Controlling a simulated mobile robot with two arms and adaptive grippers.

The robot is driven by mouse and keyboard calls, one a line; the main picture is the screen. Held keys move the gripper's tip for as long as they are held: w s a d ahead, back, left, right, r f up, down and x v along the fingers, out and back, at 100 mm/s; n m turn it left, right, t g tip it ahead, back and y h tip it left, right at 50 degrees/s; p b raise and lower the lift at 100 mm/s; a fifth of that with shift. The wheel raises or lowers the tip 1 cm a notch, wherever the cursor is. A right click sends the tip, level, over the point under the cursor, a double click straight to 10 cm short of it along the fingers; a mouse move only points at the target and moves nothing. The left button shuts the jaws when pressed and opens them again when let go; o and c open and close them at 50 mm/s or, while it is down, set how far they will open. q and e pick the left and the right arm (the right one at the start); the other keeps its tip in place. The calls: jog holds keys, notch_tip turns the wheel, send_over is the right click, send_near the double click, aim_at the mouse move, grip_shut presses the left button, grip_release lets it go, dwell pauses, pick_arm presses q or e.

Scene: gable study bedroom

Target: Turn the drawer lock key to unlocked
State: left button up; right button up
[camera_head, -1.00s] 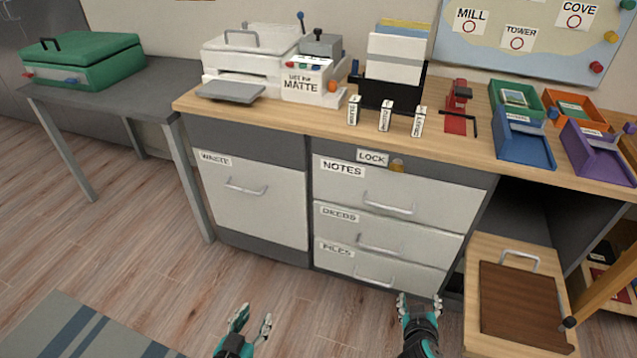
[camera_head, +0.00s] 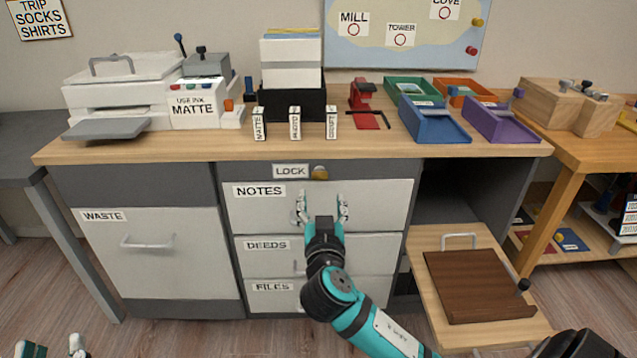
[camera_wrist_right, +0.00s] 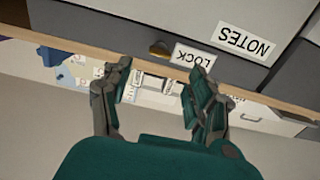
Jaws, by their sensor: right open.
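The brass lock key (camera_head: 319,172) sits on the dark strip above the NOTES drawer (camera_head: 375,203), just right of the LOCK label (camera_head: 290,171). It also shows in the right wrist view (camera_wrist_right: 160,50), beyond the fingertips. I cannot tell which way it is turned. My right gripper (camera_head: 322,205) is open and empty, in front of the NOTES drawer and below the key, apart from it. In its wrist view the two fingers (camera_wrist_right: 157,80) are spread. My left gripper (camera_head: 53,346) is open and empty at the bottom left, far from the drawers.
The wooden desktop (camera_head: 200,146) overhangs the drawers, with a printer, labelled blocks and coloured trays on it. A wooden board with a brown panel (camera_head: 475,285) juts out at the lower right. The WASTE drawer (camera_head: 165,250) is shut, with clear floor before it.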

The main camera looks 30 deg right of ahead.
aim_at(320, 179)
jog(key=b+x, duration=0.1)
jog(key=x, duration=0.7)
jog(key=shift+w+d, duration=0.1)
jog(key=shift+w, duration=0.2)
pick_arm(q)
jog(key=r+t, duration=0.1)
jog(key=s+r+t, duration=0.1)
jog(key=r, duration=0.1)
jog(key=s+r+t+h, duration=0.1)
jog(key=shift+r, duration=0.2)
pick_arm(e)
jog(key=c, duration=1.2)
